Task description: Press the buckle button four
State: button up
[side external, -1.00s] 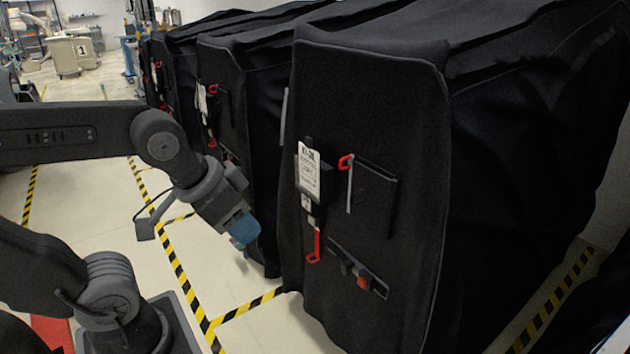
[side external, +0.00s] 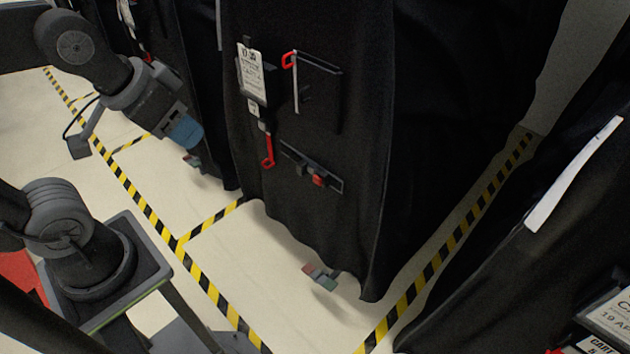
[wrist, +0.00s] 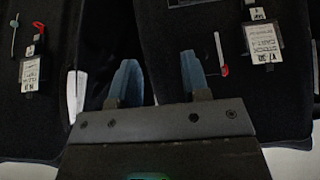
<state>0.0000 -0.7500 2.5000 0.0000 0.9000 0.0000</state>
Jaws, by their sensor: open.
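A black-covered cart (side external: 355,60) stands at the centre of the side view. Low on its front is a dark buckle strip (side external: 300,163) with a red button (side external: 318,180). No number four is legible on it. My gripper (side external: 187,133) is left of this cart, apart from the buckle, pointing down and right. In the wrist view, my gripper's two blue fingers (wrist: 160,75) are spread apart with nothing between them. The wrist view shows two covered fronts with tags; I cannot make out the red button there.
A white tag (side external: 252,75), a red-ended strap (side external: 267,148) and a red hook (side external: 289,60) by a pocket hang above the buckle. Another covered cart (side external: 575,225) stands at the right. Yellow-black tape (side external: 150,215) marks the open floor. Small coloured blocks (side external: 321,277) show beneath the cart.

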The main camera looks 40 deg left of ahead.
grip_shut()
dwell(0.4)
dwell(1.4)
